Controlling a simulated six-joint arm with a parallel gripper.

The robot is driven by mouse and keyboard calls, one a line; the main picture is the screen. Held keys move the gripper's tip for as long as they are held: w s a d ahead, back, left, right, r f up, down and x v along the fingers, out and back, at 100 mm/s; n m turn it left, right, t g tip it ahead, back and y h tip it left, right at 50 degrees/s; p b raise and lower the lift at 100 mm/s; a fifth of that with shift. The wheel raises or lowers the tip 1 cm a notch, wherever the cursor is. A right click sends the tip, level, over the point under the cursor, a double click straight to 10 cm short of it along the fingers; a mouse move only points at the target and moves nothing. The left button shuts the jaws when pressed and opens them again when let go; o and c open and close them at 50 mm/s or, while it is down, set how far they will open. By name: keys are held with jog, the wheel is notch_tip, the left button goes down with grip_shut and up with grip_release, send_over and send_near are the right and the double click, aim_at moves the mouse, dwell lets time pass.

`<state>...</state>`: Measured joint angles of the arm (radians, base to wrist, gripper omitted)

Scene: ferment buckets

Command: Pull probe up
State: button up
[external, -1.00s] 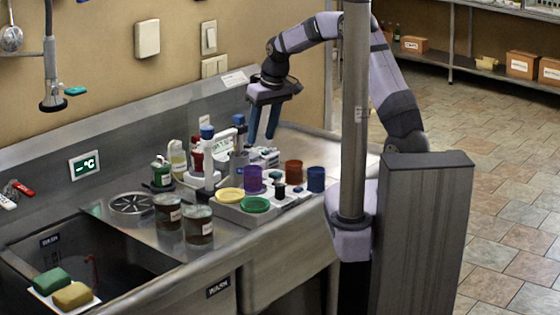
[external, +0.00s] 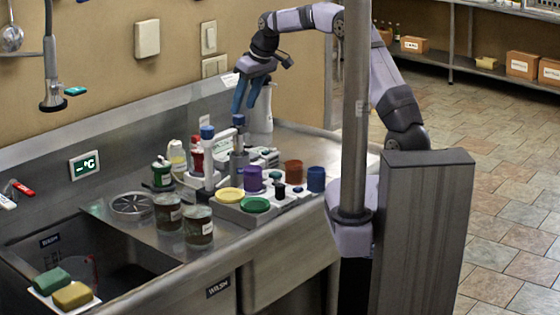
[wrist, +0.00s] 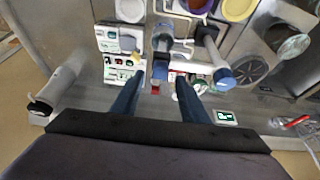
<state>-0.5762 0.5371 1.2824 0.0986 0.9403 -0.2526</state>
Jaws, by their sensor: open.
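A probe with a blue top (external: 238,120) stands upright in a grey holder (external: 239,166) at the back of the tray. I take this to be the task's probe; in the wrist view its blue part (wrist: 161,68) shows between my fingers, apart from both. My gripper (external: 243,108) is open and empty, its fingers pointing down just above the blue top. In the wrist view my gripper (wrist: 157,82) has a finger on each side of the probe. The probe's lower end is hidden in the holder.
A white post with a blue cap (external: 207,132) stands close left of the probe. A white cylinder (external: 261,112) is behind my gripper. Purple (external: 253,179), brown (external: 294,171) and blue (external: 316,179) cups, two jars (external: 198,227) and a sink are nearby.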

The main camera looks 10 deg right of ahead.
aim_at(240, 116)
jog(key=shift+p+x, duration=0.6)
jog(key=shift+x, duration=1.4)
